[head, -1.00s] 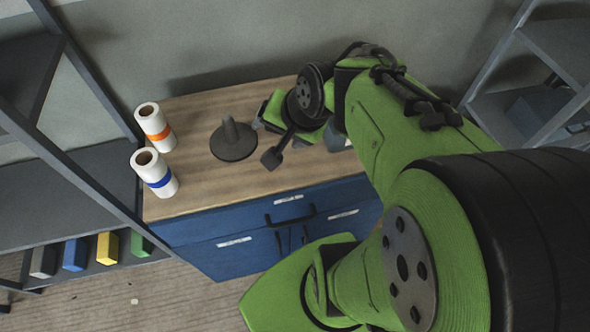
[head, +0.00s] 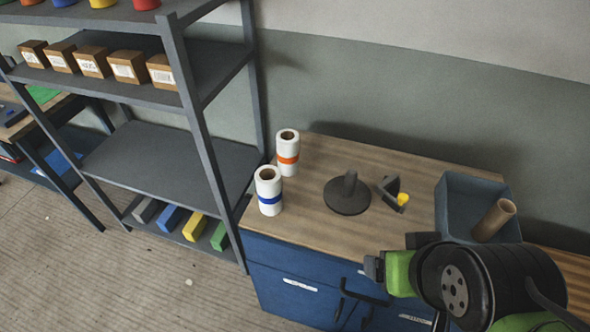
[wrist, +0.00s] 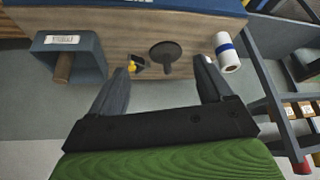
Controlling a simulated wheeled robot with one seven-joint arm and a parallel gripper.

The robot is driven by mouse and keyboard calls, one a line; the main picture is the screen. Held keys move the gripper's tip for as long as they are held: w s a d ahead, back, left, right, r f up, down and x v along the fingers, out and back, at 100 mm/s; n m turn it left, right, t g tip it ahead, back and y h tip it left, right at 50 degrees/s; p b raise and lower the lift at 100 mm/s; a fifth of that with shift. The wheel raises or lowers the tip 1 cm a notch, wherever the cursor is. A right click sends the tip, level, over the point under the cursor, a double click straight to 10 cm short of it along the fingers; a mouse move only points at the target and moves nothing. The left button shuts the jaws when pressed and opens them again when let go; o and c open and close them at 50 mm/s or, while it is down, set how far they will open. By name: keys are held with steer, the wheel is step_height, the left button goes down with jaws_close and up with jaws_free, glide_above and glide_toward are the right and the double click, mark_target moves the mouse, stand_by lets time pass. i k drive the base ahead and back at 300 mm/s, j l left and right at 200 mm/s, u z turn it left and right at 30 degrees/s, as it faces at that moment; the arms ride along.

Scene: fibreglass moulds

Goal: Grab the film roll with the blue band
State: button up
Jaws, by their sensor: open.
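The white film roll with the blue band (head: 269,192) stands upright near the left front edge of the wooden cabinet top (head: 320,231). It also shows in the wrist view (wrist: 229,54), just right of the right finger. A second white roll with an orange band (head: 288,152) stands behind it; in the wrist view it is mostly hidden by that finger. My gripper (wrist: 167,70) is open, with nothing between its fingers, and apart from the blue-banded roll. In the head view my arm is at the lower right, in front of the cabinet.
A dark round stand with a post (head: 347,194) is right of the rolls. A small dark and yellow item (head: 393,194) lies beside it. A grey-blue bin (head: 455,190) holds a cardboard tube (head: 494,220). A metal shelf rack (head: 201,130) rises close at the left of the cabinet.

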mark_target(268, 184)
steer(key=j+u, duration=0.1)
steer(key=u, duration=0.35)
steer(key=i+j+u, duration=0.1)
steer(key=u, duration=0.4)
steer(key=j+u, duration=0.1)
steer(key=u, duration=0.35)
steer(key=i+u, duration=0.1)
steer(key=u, duration=0.4)
